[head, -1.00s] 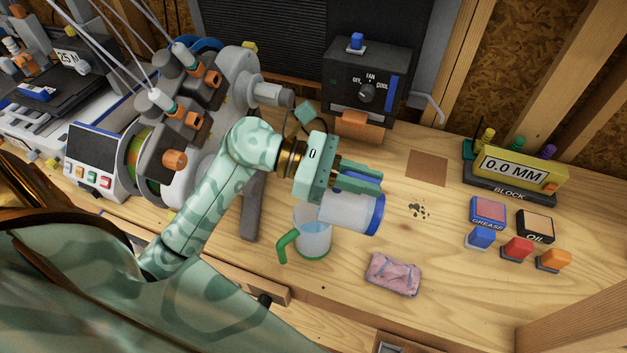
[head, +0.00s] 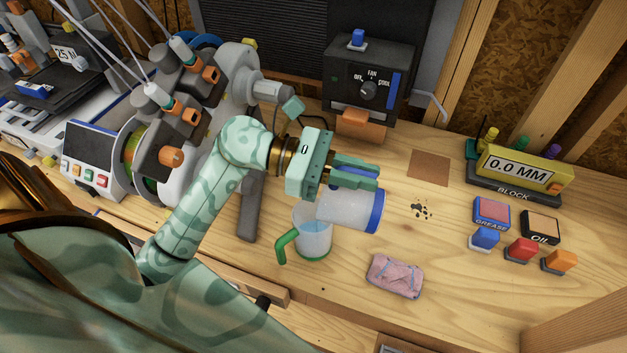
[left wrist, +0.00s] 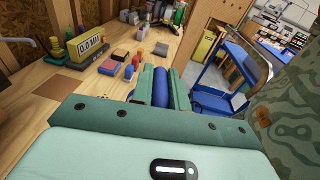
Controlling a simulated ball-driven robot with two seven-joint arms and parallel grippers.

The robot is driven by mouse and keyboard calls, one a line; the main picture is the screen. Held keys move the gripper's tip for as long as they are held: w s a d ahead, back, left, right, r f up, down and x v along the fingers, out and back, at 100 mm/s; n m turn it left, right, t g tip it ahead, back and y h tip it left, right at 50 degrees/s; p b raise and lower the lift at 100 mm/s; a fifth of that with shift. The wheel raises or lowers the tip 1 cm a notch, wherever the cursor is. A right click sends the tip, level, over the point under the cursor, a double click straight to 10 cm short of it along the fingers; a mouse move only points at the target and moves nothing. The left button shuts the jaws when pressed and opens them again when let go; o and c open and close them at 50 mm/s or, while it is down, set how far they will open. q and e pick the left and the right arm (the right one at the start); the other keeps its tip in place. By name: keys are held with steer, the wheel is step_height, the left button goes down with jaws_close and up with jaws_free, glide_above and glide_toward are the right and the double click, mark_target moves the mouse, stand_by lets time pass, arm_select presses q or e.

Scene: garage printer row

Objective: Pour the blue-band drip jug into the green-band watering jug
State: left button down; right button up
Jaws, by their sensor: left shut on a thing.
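My left gripper (head: 357,176) is shut on the blue-band drip jug (head: 347,208), a pale clear jug with a blue band at its right end. The jug is tipped onto its side, with its left end over the mouth of the green-band watering jug. In the left wrist view the blue part of the drip jug (left wrist: 160,84) shows between the fingers. The green-band watering jug (head: 313,236) stands upright on the bench, green handle to the lower left, with bluish liquid visible inside. Part of its rim is hidden by the drip jug. My right gripper is out of view.
A pink folded cloth (head: 395,276) lies in front of the jugs. Dark spots (head: 421,209) mark the bench to their right. Grease and oil blocks and a yellow gauge (head: 520,170) stand farther right. A printer machine (head: 185,130) is at left.

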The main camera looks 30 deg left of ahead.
arm_select(q)
steer(key=shift+s+a+r+t+h+b, duration=0.25)
steer(key=shift+a+h+b, duration=0.2)
steer(key=shift+b, duration=0.45)
steer(key=shift+s+a+r+t+h+b, duration=0.2)
steer(key=shift+a+h+b, duration=0.25)
steer(key=shift+b, duration=0.4)
